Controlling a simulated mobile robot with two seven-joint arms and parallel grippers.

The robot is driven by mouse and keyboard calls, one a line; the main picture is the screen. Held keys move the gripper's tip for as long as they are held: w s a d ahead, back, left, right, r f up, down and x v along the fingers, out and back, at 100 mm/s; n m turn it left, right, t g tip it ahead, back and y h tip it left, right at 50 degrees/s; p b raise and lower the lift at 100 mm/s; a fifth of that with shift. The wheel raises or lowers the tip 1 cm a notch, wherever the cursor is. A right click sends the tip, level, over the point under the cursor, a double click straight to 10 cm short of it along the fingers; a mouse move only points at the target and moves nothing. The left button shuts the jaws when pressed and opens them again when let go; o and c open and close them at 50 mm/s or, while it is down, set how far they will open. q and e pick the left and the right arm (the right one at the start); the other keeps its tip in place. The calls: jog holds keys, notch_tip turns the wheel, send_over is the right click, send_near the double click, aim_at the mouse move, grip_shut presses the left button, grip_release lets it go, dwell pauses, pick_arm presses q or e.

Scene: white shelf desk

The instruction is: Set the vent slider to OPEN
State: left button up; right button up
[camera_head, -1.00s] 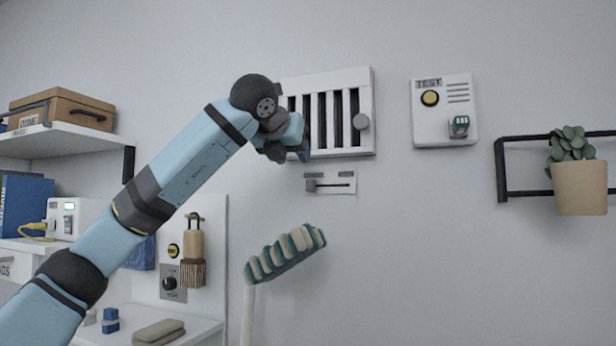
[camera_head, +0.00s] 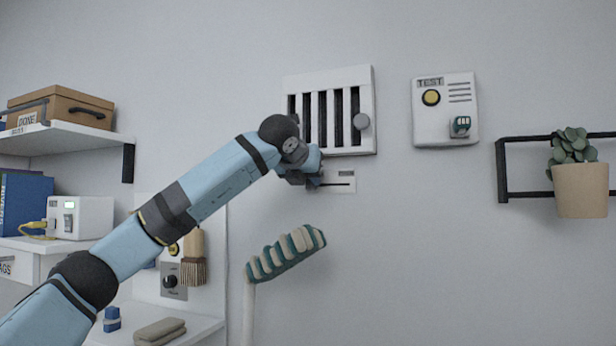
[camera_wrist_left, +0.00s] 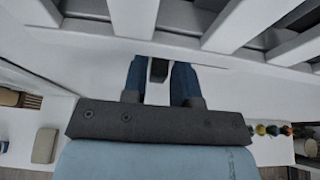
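The vent slider is a small white plate (camera_head: 345,187) with a dark horizontal slot, on the wall just below the white slatted vent (camera_head: 368,90). Its left end and its knob are hidden behind my left gripper (camera_head: 313,181) in the head view. In the left wrist view, the dark slider knob (camera_wrist_left: 158,70) sits between the two blue fingers of my left gripper (camera_wrist_left: 159,84). The fingers are apart, one on each side of the knob, with narrow gaps. Any lettering on the plate is too small to read. My right gripper is not in view.
A white TEST panel (camera_head: 430,115) hangs right of the vent. A dark wall rack (camera_head: 502,170) with a potted plant (camera_head: 581,190) is farther right. The wall right of the slider is clear.

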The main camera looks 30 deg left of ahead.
aim_at(348, 182)
pick_arm(q)
grip_shut()
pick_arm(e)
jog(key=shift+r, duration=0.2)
pick_arm(q)
jog(key=d, duration=0.2)
jog(key=w+d+b, duration=0.1)
jog(key=d, duration=0.2)
jog(key=w+d, duration=0.1)
jog(key=d, duration=0.2)
jog(key=shift+d, duration=0.1)
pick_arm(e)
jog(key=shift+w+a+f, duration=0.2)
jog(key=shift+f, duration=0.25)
pick_arm(q)
jog(key=shift+o, duration=1.3)
grip_release()
jog(key=shift+o, duration=0.8)
jog(key=shift+d, duration=0.1)
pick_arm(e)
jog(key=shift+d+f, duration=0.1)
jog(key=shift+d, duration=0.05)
